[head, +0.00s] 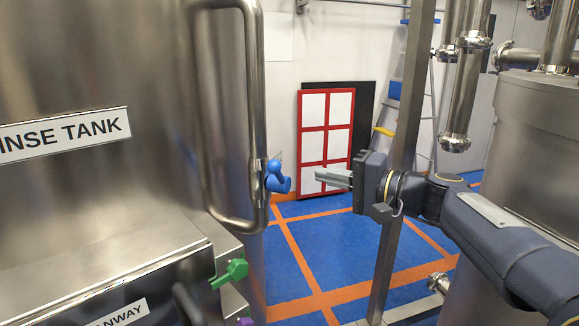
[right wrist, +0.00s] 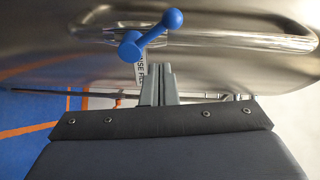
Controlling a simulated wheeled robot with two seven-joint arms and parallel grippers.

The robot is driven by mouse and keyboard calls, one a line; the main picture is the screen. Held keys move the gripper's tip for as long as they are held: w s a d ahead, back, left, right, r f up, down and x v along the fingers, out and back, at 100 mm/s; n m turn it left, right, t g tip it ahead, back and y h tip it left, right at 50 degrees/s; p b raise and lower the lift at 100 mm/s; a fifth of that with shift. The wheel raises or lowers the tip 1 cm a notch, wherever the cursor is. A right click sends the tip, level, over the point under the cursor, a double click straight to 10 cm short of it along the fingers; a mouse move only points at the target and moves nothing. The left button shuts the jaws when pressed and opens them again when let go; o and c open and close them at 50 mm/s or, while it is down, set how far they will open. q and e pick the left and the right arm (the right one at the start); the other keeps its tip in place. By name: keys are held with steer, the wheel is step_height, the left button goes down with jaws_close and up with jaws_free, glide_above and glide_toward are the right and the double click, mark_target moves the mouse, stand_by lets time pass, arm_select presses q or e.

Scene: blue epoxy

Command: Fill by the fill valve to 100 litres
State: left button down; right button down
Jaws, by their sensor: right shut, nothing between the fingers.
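The fill valve has a blue lever handle (head: 277,178) on the steel pipe at the right side of the rinse tank (head: 100,65). In the right wrist view the blue lever (right wrist: 155,33) lies just beyond my fingertips, slanting up to the right. A white label (right wrist: 139,74), partly hidden by my fingers, reads something like "SE FILL". My right gripper (head: 320,177) is shut and empty, pointing left at the lever with a small gap between; its fingers also show in the right wrist view (right wrist: 158,72). My left gripper is out of view. No level readout shows.
A green valve handle (head: 232,273) sits lower on the tank's front, with a bit of purple below it. A steel post (head: 385,260) stands close by my right forearm. A steel vessel (head: 535,125) is at the right. The blue floor (head: 320,250) between is clear.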

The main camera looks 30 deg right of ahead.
mark_target(278, 177)
steer(key=shift+w+d+r+m+t, duration=0.2)
steer(key=shift+d+r, duration=0.2)
steer(key=shift+d, duration=0.15)
steer(key=shift+w+d+r+m+t, duration=0.1)
steer(key=shift+d+r+t, duration=0.1)
steer(key=shift+d+r, duration=0.25)
steer(key=shift+f, duration=0.1)
steer(key=p+x, duration=0.4)
steer(key=x, duration=0.6)
steer(key=s+a, duration=0.2)
steer(key=shift+s+a+f, duration=0.15)
steer(key=shift+s+a, duration=0.15)
steer(key=shift+a, duration=0.05)
steer(key=s+a+f+n+t+y+b, duration=0.1)
steer(key=f+n+b, duration=0.4)
steer(key=b, duration=2.3)
steer(key=s+a+n+y, duration=0.1)
steer(key=a+n, duration=0.1)
steer(key=n, duration=0.4)
steer(key=shift+s+a+n+y+b, duration=0.15)
steer(key=shift+s+n+y+b, duration=0.15)
steer(key=shift+n+b, duration=0.1)
